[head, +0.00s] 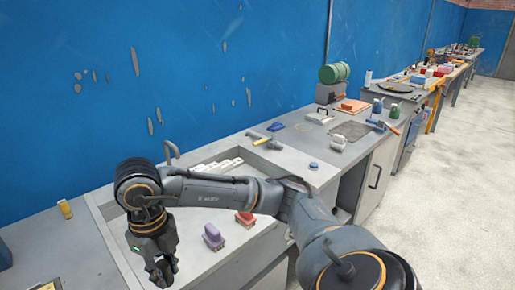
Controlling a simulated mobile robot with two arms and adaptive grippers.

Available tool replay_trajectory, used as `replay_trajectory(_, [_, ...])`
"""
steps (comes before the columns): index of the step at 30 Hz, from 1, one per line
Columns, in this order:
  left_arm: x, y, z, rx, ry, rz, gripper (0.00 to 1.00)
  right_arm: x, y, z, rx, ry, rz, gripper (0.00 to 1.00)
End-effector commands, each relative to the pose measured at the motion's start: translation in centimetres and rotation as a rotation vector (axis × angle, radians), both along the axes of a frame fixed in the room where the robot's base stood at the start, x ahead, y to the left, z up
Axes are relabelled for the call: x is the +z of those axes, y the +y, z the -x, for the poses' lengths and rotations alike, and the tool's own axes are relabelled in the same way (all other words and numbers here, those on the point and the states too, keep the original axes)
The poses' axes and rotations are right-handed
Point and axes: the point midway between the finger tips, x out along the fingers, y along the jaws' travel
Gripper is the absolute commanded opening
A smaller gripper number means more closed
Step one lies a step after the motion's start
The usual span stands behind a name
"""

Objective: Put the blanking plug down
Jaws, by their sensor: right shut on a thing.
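My right gripper (162,278) points down over the grey panel at the lower left of the head view. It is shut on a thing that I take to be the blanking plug. The plug is too small or hidden behind the fingers to make out. My left gripper is not in view.
A purple clamp-like piece (213,236) and a red one (245,218) stand right of the gripper. White blocks (218,165) lie behind my arm. A hammer (262,140), a blue disc (313,165) and a yellow-capped item (65,208) lie on the bench. A blue wall stands behind.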

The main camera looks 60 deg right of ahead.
Motion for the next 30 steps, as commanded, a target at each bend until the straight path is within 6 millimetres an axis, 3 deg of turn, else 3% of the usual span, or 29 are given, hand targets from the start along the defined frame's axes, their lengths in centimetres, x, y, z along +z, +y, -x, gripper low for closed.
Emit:
replay_trajectory(6, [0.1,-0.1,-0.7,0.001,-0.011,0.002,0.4,0.3,-0.1,0.5,-0.001,0.0,0.0,0.0])
replay_trajectory(10, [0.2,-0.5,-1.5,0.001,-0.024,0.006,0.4,-0.3,-0.8,-0.4,-0.003,0.003,-0.002,0.0])
replay_trajectory(21, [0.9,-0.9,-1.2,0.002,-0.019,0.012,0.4,-4.3,-6.3,-7.0,-0.004,0.007,-0.002,0.0])
replay_trajectory(30, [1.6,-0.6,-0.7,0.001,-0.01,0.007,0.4,-8.6,-8.4,-9.8,0.0,0.001,-0.002,0.0])
